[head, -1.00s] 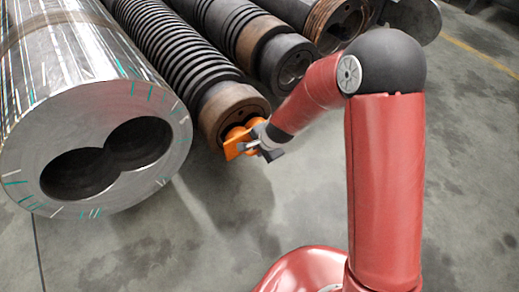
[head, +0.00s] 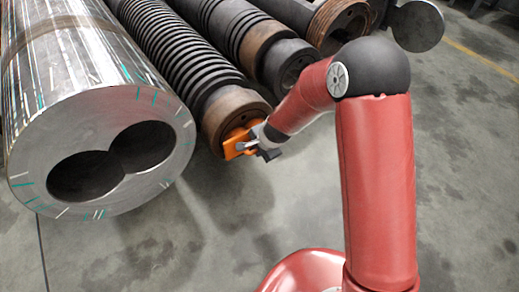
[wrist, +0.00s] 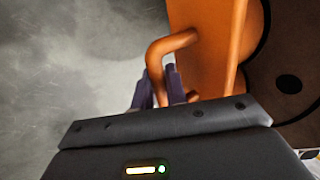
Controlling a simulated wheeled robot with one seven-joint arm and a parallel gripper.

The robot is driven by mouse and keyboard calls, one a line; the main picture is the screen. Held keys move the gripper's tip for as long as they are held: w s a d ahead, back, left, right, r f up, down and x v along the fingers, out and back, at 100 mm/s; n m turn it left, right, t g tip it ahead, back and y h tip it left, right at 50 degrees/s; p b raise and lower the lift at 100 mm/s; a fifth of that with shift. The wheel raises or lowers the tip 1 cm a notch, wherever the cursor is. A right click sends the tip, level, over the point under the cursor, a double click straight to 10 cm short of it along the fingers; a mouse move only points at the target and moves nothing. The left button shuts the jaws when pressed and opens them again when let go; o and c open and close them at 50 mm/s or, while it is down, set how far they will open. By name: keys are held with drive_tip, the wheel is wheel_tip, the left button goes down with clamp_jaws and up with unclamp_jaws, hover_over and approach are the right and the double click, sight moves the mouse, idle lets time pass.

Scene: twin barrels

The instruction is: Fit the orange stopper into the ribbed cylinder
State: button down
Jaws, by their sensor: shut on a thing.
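The ribbed cylinder (head: 193,62) is dark, with a rusty brown end collar (head: 226,107), and lies on the floor with its end toward me. The orange stopper (head: 233,144) is at the face of that collar, its plate outside and its inner part hidden. In the wrist view the stopper's plate (wrist: 205,48) stands close in front of the dark end face (wrist: 285,75), and I cannot tell whether they touch. My gripper (head: 257,144) is shut on the stopper's bent orange handle (wrist: 158,52); its dark fingers (wrist: 158,88) also show in the wrist view.
A large bright steel twin-bore barrel (head: 75,100) lies just left of the ribbed cylinder. More dark cylinders (head: 285,62) lie to its right. The concrete floor (head: 200,245) in front is clear.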

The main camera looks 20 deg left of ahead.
drive_tip(key=shift+w+a+p, duration=0.95)
drive_tip(key=shift+a, duration=0.25)
drive_tip(key=c, duration=1.3)
unclamp_jaws()
drive_tip(key=shift+c, duration=0.2)
drive_tip(key=shift+r, duration=0.1)
drive_tip(key=p+v, duration=0.1)
drive_tip(key=v, duration=0.6)
drive_tip(key=shift+s+d+r, duration=0.15)
drive_tip(key=shift+r, duration=0.15)
